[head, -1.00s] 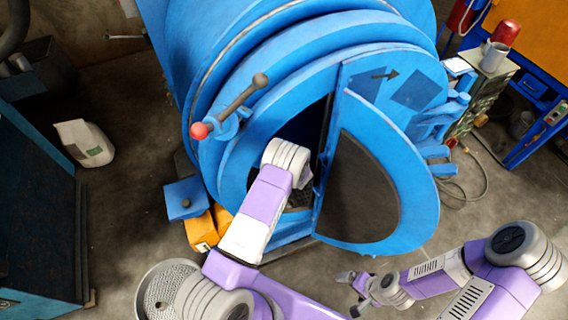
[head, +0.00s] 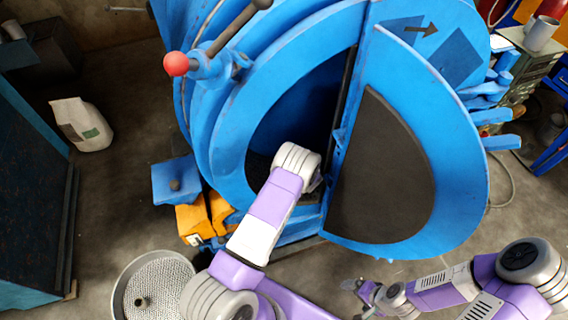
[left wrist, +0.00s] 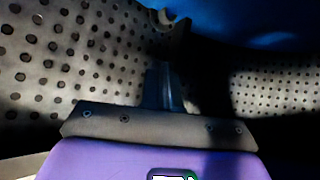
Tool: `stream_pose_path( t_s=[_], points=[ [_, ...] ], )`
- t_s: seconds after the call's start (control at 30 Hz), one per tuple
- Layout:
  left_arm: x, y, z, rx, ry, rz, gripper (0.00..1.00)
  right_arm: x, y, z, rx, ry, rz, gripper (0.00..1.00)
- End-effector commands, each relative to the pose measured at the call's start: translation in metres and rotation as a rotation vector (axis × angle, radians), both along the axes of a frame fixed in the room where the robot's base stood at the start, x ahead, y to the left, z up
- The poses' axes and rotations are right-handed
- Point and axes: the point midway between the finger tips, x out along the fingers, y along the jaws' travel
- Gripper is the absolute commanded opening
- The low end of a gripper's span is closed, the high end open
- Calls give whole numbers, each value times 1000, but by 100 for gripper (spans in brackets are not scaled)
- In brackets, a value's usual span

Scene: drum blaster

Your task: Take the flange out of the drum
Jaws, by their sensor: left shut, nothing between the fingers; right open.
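The blue drum (head: 228,150) stands open in the head view, its half-round door (head: 455,190) on the right of the opening. My left arm reaches into the opening, and its gripper is hidden there. In the left wrist view my left gripper (left wrist: 165,85) is shut and empty among perforated drum walls (left wrist: 60,55). A small grey piece with a pale rounded tip (left wrist: 168,18) shows just beyond the fingertips; I cannot tell whether it is the flange or whether they touch. My right gripper (head: 362,291) is open and empty, low outside the drum, below the door.
A round perforated basket (head: 122,283) with a small dark knobbed part (head: 141,302) in it stands at the lower left. A red-knobbed lever (head: 208,55) juts from the drum. Open floor lies between bag and drum.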

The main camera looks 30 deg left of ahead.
Motion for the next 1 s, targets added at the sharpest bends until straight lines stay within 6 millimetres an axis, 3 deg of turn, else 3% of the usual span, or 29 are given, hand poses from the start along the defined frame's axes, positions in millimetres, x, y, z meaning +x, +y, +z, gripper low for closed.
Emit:
stream_pose_path(
  t_s=[0.57, 1.0],
  points=[
    [44, 54, -74, -3, -2, 5, 0, 0, 0, -46, 0, 0, 0, 94],
    [69, 81, -68, -1, -2, 2, 0, 0, 0, -63, 0, 0, 0, 94]
  ],
)
